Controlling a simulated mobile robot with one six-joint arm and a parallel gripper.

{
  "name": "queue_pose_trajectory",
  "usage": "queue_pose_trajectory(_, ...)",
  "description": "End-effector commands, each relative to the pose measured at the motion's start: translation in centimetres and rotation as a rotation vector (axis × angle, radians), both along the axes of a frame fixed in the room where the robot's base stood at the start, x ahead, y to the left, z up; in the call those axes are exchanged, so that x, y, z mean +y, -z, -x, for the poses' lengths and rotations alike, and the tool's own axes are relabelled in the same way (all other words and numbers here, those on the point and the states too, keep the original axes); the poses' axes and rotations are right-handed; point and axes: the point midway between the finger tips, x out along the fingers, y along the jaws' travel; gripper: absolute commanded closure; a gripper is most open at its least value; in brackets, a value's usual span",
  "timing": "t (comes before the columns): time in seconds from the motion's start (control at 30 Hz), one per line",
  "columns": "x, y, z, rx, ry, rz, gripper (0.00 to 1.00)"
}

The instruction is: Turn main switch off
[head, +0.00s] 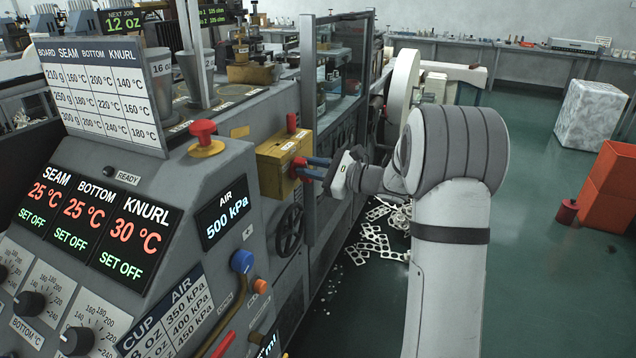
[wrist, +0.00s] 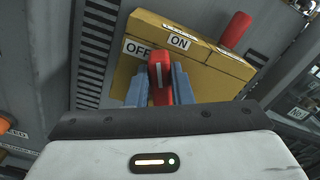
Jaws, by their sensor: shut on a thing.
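The main switch is a yellow box (head: 275,163) on the side of the grey machine; it also fills the upper middle of the wrist view (wrist: 210,75). Its red handle (wrist: 160,72) has a white line and carries ON and OFF labels above it. The handle's top lies between the two labels, with OFF to its left and ON to its right. My gripper (head: 316,168) reaches the box's front from the right. Its blue fingers (wrist: 160,88) are shut on the red handle, one on each side. The handle's lower part is hidden behind my gripper.
A red lever (wrist: 235,30) stands at the box's upper right. A red mushroom button (head: 203,132) and a black handwheel (head: 289,230) are on the machine nearby. Perforated scrap (head: 375,240) lies on the floor.

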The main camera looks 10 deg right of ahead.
Motion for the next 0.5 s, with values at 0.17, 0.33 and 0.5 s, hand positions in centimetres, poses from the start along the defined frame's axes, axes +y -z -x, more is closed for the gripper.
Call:
queue_pose_trajectory(0.17,0.52,1.1,0.34,-0.143,-0.005,0.099,1.0)
queue_pose_trajectory(0.33,0.7,1.43,0.57,-0.273,-0.005,0.195,1.0)
queue_pose_trajectory(0.5,0.86,1.69,0.8,-0.405,-0.005,0.288,1.0)
